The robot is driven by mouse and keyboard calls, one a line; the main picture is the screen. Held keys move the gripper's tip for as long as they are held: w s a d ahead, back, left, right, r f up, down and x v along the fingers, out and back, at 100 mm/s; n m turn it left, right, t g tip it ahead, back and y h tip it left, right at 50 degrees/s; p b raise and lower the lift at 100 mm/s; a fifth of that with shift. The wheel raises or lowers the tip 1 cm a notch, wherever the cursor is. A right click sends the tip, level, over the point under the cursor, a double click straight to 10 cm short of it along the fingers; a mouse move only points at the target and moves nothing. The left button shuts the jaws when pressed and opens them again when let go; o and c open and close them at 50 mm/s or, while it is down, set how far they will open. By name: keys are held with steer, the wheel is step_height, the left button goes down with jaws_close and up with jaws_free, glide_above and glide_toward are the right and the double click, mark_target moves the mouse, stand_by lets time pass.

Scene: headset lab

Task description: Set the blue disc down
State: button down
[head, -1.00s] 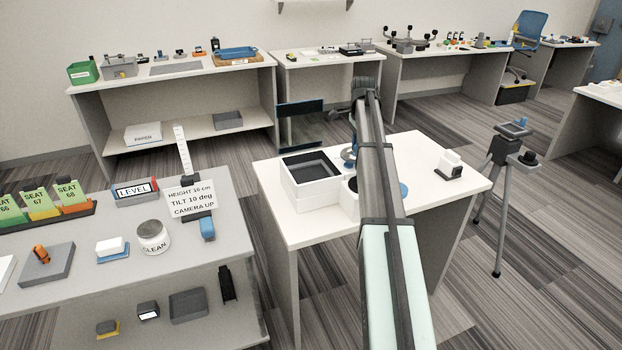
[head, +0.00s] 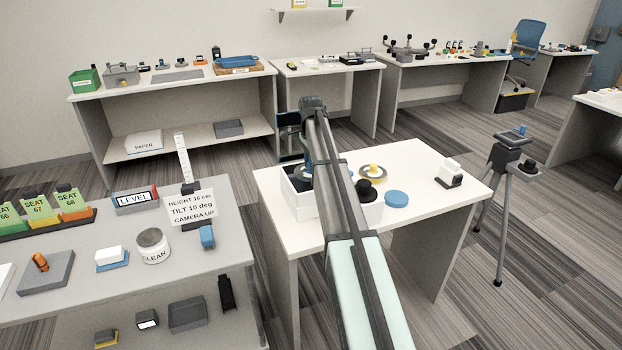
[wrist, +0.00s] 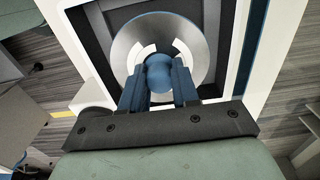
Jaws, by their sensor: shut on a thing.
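My gripper (wrist: 158,82) is shut on the blue knob of a round silver disc (wrist: 124,46) with white marks; this is the blue-knobbed disc. In the wrist view the disc is over the dark inside of a white open box (wrist: 72,45). I cannot tell whether it touches the box floor. In the head view the gripper (head: 306,170) is at the white box (head: 298,206), and my arm hides most of the disc and part of the box.
On the white table (head: 440,200), a silver disc with a yellow knob (head: 374,170), a black knob (head: 366,188), a flat blue round piece (head: 396,198) and a white-topped block (head: 450,173) stand right of my arm. A tripod (head: 505,165) stands beyond the table's right edge.

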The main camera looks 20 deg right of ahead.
mark_target(311, 186)
steer(key=shift+f, duration=2.6)
steer(key=shift+f, duration=0.15)
steer(key=c, duration=0.8)
jaws_free()
steer(key=shift+c, duration=0.2)
step_height(311, 186, up, 12)
steer(key=shift+r, duration=0.15)
